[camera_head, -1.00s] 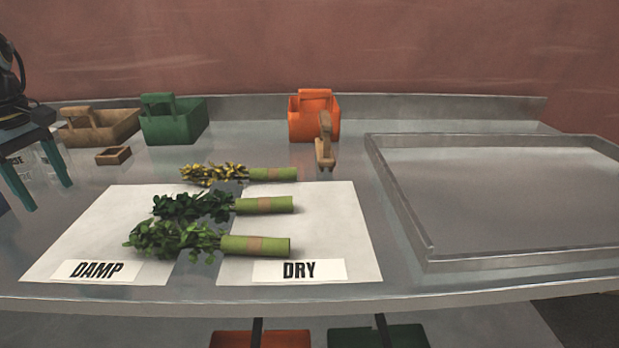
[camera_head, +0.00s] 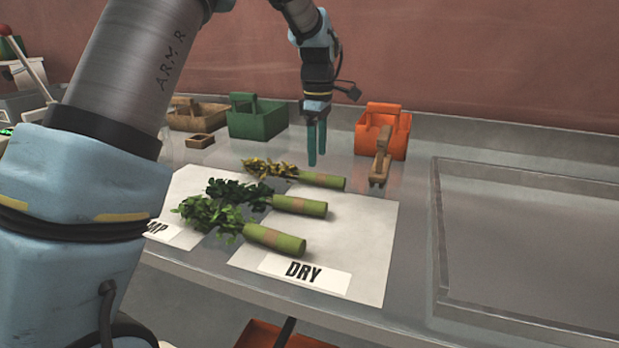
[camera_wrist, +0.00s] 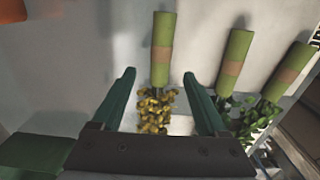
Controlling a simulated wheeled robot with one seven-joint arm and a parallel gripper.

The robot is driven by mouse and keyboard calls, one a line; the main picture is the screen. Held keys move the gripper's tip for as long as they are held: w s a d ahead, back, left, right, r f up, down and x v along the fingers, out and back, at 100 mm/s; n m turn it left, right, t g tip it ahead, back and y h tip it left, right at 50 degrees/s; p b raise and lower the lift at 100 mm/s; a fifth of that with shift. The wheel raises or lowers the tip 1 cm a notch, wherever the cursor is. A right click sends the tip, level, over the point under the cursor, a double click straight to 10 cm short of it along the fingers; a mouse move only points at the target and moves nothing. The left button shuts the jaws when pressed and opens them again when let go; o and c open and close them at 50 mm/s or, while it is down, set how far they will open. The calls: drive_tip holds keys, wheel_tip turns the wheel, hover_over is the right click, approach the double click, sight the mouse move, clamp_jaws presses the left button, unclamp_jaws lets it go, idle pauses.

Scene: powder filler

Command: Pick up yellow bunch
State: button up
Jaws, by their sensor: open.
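The yellow bunch (camera_head: 322,180) lies on the table at the far edge of the white sheets, its yellow leaves to the left and its green wrapped stem to the right. In the wrist view the yellow bunch (camera_wrist: 161,55) points up the picture, with its leaves between the fingers. My gripper (camera_head: 316,160) is open and empty, pointing down above the bunch. In the wrist view my gripper (camera_wrist: 163,85) has one finger on each side of the bunch, without visible contact. The exact height is hard to tell.
Two green-leaved bunches lie nearer, a dark one (camera_head: 300,206) and a lighter one (camera_head: 275,239). An orange basket (camera_head: 396,135) and a wooden tool (camera_head: 381,160) stand right of my gripper. A green basket (camera_head: 258,118) is behind left. A large metal tray (camera_head: 437,215) is at right.

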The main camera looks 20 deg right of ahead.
sight(315, 173)
drive_tip(key=shift+w+a+f+p, duration=0.1)
drive_tip(key=shift+f+p, duration=0.3)
drive_tip(key=shift+f, duration=1)
drive_tip(key=shift+a+f+p, duration=0.1)
drive_tip(key=shift+f+p, duration=0.25)
drive_tip(key=shift+f, duration=1)
drive_tip(key=shift+c, duration=0.3)
clamp_jaws()
